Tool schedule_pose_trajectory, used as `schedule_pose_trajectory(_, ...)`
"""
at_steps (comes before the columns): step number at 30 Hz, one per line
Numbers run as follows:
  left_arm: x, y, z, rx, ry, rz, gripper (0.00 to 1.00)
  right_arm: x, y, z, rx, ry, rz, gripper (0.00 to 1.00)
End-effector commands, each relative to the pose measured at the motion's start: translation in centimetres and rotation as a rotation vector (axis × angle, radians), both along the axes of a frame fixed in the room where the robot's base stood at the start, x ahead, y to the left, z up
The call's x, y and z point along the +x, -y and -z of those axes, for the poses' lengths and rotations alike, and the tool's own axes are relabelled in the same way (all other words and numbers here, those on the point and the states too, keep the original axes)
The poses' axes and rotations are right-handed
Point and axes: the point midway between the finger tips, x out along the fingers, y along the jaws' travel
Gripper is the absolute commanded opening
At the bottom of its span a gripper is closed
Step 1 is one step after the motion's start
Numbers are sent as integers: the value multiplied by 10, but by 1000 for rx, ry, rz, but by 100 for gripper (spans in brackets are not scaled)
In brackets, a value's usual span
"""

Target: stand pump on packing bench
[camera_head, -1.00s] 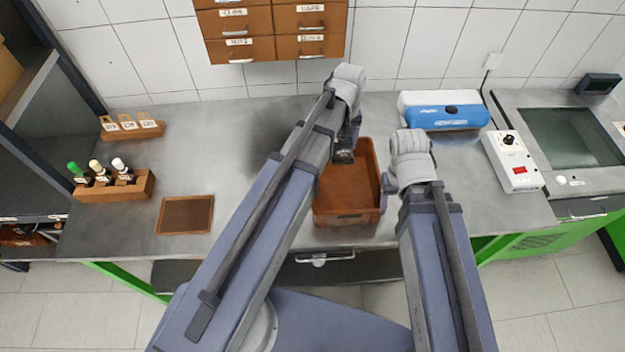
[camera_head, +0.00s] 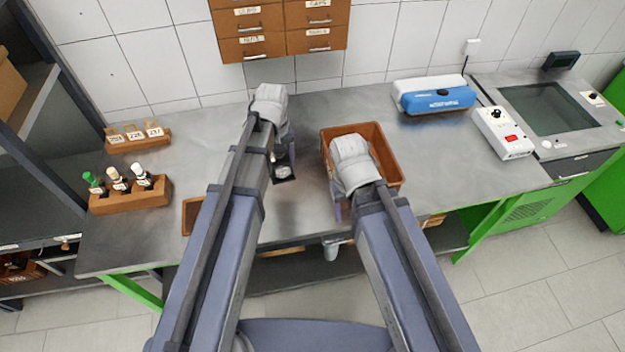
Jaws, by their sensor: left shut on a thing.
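My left gripper (camera_head: 283,172) is shut on a small dark thing, probably the pump (camera_head: 285,177), mostly hidden by the wrist. It is over the steel bench (camera_head: 225,130), left of the brown bin (camera_head: 398,150); whether the held thing touches the bench is unclear. My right gripper (camera_head: 338,208) hangs at the left front of the bin, its wrist covering part of the bin. Its fingers are mostly hidden, so I cannot tell whether they are open. No label shows whether this steel bench is the packing bench.
A brown pad (camera_head: 190,216) lies at the left, partly behind my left arm. Wooden racks with bottles (camera_head: 130,194) and tags (camera_head: 138,138) stand further left. A blue-white pack (camera_head: 436,97) and a white control box (camera_head: 502,133) sit at the right. Bare steel lies between them and the bin.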

Motion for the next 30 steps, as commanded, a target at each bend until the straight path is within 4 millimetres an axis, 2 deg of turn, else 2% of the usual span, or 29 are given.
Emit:
schedule_pose_trajectory(1,-3,-7,8,0,0,10,0,0,0,8,0,0,-1,60)
schedule_pose_trajectory(6,-9,-23,13,0,0,52,0,0,0,13,-1,0,-2,60)
schedule_pose_trajectory(17,-11,-28,20,0,0,71,0,0,0,20,-1,0,-3,60)
schedule_pose_trajectory(30,-11,-28,73,0,0,71,0,0,0,73,-1,0,-1,60)
